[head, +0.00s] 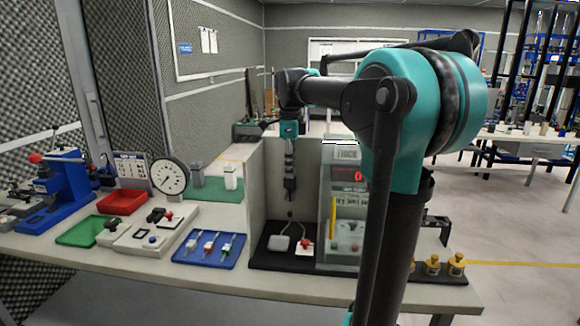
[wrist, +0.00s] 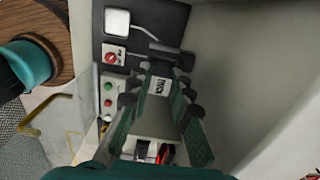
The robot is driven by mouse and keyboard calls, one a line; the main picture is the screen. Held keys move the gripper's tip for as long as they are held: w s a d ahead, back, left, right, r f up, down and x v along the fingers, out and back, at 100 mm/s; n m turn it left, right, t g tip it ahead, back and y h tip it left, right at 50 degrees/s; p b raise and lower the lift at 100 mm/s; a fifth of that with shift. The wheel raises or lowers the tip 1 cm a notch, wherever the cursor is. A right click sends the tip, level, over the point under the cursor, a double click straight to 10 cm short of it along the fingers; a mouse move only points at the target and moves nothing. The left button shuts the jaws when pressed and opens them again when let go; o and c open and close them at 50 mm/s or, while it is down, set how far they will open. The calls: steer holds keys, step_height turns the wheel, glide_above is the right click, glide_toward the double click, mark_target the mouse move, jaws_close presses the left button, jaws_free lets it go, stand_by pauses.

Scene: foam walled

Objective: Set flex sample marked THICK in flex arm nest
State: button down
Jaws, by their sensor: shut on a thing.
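My gripper (head: 290,188) hangs pointing down in front of the grey panel, above the black base plate (head: 262,262). In the wrist view my gripper (wrist: 163,84) is shut on a small piece with a white label (wrist: 160,86), the THICK flex sample by its lettering, though the print is small. A dark bar (wrist: 172,50) shows just beyond the fingers; I cannot tell if it is part of the sample or of the fixture. The sample is above the plate in the head view. I cannot make out the flex arm nest for certain.
A white pad (head: 278,243) and a red-button box (head: 304,247) sit on the black plate. The display unit (head: 345,180) stands right of my gripper. A blue tray (head: 226,262) with several small tagged pieces lies to the left, by a dial gauge (head: 170,177).

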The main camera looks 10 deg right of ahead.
steer(key=shift+f, duration=0.2)
steer(key=c, duration=1.3)
jaws_free()
step_height(320, 180, up, 12)
steer(key=shift+s, duration=0.15)
